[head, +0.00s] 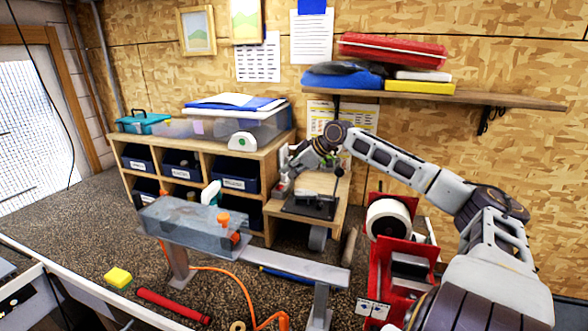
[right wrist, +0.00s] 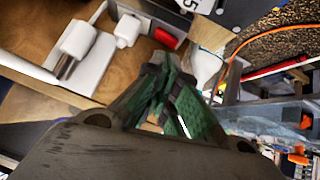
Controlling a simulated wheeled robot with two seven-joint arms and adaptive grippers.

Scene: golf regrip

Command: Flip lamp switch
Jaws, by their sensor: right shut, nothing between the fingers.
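My right gripper (head: 300,160) reaches over the small wooden stand beside the cubby shelf. Its dark, green-padded fingers (right wrist: 166,78) are shut and empty in the right wrist view. Beyond the fingertips is a white fixture (right wrist: 125,30) with rounded white parts and a small red piece (right wrist: 165,38); I cannot tell for certain whether this is the lamp switch. The fingers look apart from it, though depth is hard to judge. The gripper hides part of the area in the head view. My left gripper is not in view.
A wooden shelf with dark bins (head: 240,182) stands left of the gripper. A grey metal bench piece (head: 190,220) with orange clamps is in front. A red frame with a white roll (head: 388,217) stands right. A loaded wall shelf (head: 450,97) hangs above.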

